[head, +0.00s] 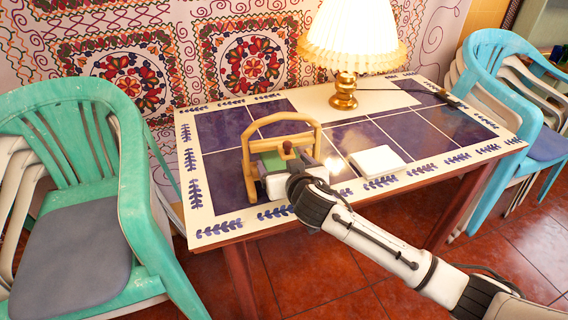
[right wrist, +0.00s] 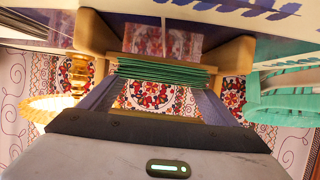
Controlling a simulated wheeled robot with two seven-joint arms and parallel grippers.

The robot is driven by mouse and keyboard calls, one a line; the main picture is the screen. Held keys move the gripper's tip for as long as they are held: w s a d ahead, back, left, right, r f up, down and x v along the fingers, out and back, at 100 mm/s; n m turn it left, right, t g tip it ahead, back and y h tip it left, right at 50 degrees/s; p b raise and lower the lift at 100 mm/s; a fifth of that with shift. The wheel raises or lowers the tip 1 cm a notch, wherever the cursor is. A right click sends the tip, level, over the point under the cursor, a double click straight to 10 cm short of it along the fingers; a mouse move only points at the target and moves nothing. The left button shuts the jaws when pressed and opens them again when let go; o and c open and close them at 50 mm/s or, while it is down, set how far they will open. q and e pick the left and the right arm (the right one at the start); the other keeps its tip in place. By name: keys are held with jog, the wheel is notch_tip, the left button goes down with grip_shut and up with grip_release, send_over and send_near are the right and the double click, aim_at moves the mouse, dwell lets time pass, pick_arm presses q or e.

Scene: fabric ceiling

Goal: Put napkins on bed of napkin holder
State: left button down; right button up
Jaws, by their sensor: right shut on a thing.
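The wooden napkin holder (head: 247,160) stands on the tiled table, with an arched light-wood frame; its wood also shows on both sides in the right wrist view (right wrist: 232,55). A stack of green napkins (right wrist: 165,72) lies between my right fingers, level with the holder's wooden sides. The green also shows inside the holder's frame in the head view (head: 272,161). My right gripper (right wrist: 160,88) is shut on the stack and reaches into the holder from the front. My wrist hides part of the holder, so I cannot tell whether the napkins touch its bed. My left gripper is out of view.
A flat white square piece (head: 378,161) lies on the table (head: 215,170) right of the holder. A lit lamp (head: 345,90) stands behind. Green chairs (head: 135,200) are at left, blue chairs (head: 487,120) at right. The table's left part is clear.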

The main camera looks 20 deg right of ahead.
jog(key=shift+f, duration=0.1)
jog(key=o, duration=1)
jog(key=shift+o, duration=0.2)
jog(key=d+v, duration=0.1)
jog(key=v, duration=1.1)
jog(key=s+a+f+n+g+y, duration=0.1)
jog(key=s+a+f+g, duration=0.1)
jog(key=s+f, duration=0.45)
jog(key=s+a+f+n+g+y, duration=0.1)
jog(key=s+a+f+y, duration=0.15)
jog(key=f, duration=0.65)
jog(key=s+d+f+g, duration=0.1)
jog(key=s+d+f, duration=0.1)
jog(key=s+f, duration=0.9)
jog(key=s, duration=0.4)
jog(key=shift+s+d+f+n+g, duration=0.15)
jog(key=shift+s+f+n+g, duration=0.15)
jog(key=shift+n+g, duration=0.1)
